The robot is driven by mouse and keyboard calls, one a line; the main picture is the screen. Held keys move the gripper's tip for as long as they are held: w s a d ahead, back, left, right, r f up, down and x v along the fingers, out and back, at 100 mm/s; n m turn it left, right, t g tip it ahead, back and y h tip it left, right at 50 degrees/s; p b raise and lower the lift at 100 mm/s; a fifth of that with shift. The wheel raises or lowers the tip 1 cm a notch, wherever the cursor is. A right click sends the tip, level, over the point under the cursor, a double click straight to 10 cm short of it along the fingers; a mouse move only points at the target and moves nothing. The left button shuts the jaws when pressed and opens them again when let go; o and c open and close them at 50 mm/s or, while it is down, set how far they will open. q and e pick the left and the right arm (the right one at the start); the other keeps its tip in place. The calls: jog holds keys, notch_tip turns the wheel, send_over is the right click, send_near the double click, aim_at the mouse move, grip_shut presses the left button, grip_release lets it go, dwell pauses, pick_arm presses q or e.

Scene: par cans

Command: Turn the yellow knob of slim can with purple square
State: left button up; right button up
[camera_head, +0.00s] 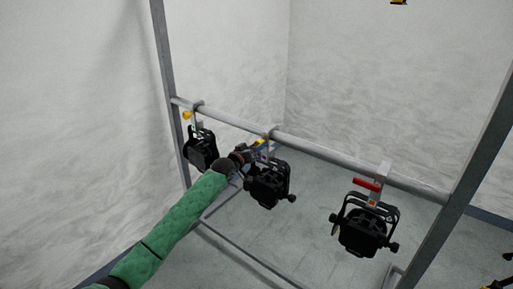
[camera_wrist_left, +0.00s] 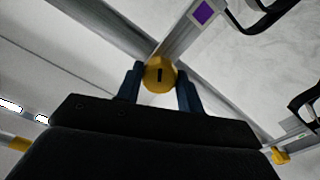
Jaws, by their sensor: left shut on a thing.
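The can with the purple square (camera_head: 268,188) hangs from the horizontal bar in the middle of the row in the head view. Its purple square shows on the bracket in the left wrist view (camera_wrist_left: 203,13). The yellow knob (camera_wrist_left: 159,76) sits at the end of that bracket and shows partly in the head view (camera_head: 260,142). My left gripper (camera_head: 252,148) reaches to the clamp above the can. In the left wrist view its two blue fingers (camera_wrist_left: 158,88) are shut on the yellow knob, one on each side. My right gripper is not seen.
Another black can (camera_head: 201,150) with a yellow knob (camera_head: 187,115) hangs to the left. A black can (camera_head: 365,230) with a red handle (camera_head: 366,184) and an orange square hangs to the right. Grey posts (camera_head: 167,80) hold the bar (camera_head: 320,150). Pale walls stand behind.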

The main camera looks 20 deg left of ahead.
pick_arm(q)
jog(key=shift+d+n, duration=0.1)
jog(key=shift+n, duration=1.8)
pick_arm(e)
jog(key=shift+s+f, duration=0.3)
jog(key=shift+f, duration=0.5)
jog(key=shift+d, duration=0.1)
pick_arm(q)
jog(key=o, duration=1)
jog(key=b+v, duration=0.2)
jog(key=v, duration=0.6)
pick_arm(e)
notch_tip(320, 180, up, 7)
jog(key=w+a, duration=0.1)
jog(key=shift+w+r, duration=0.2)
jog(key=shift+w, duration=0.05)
